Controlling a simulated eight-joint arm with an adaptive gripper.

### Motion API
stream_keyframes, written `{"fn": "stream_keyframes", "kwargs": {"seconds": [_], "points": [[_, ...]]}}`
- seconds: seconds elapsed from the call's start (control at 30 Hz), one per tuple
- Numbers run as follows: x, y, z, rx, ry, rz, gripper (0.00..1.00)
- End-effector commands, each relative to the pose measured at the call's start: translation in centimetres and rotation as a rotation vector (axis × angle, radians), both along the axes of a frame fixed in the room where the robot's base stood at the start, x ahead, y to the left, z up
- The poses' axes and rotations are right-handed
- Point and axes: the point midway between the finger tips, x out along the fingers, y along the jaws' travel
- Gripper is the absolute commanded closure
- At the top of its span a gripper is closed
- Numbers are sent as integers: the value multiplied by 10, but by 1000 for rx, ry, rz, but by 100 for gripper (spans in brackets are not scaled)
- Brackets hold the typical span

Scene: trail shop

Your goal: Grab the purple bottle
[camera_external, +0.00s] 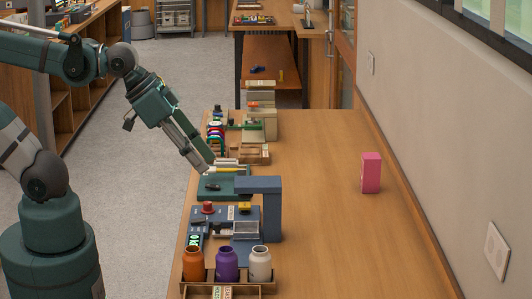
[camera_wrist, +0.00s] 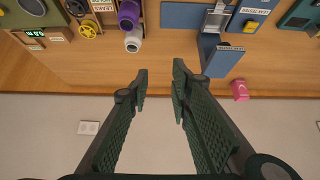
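The purple bottle (camera_external: 227,264) stands upright in a wooden rack (camera_external: 268,288) at the near end of the bench, between an orange bottle (camera_external: 193,265) and a white bottle (camera_external: 260,263). In the wrist view the purple bottle (camera_wrist: 128,15) is at the top, left of centre, partly cut by the edge, with the white bottle (camera_wrist: 133,40) below it. My gripper (camera_wrist: 160,70) is open and empty, its two fingers apart. In the external view my gripper (camera_external: 208,166) is above the bench's left side, farther back than the bottles and apart from them.
A blue-grey device (camera_external: 262,188) with an upright arm stands between my gripper and the bottles. A green device (camera_external: 215,188) lies behind it. A pink box (camera_external: 371,173) stands alone on the right. The bench's middle and right are mostly clear, bounded by a wall.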

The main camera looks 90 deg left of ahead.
Motion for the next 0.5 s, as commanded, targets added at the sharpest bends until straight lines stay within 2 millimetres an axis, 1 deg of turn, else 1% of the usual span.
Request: {"fn": "stream_keyframes", "kwargs": {"seconds": [0.03,0.1,0.5], "points": [[0,0,0,0,0,0,71],[0,0,0,0,0,0,64],[0,0,-2,-1,6,-4,64]]}}
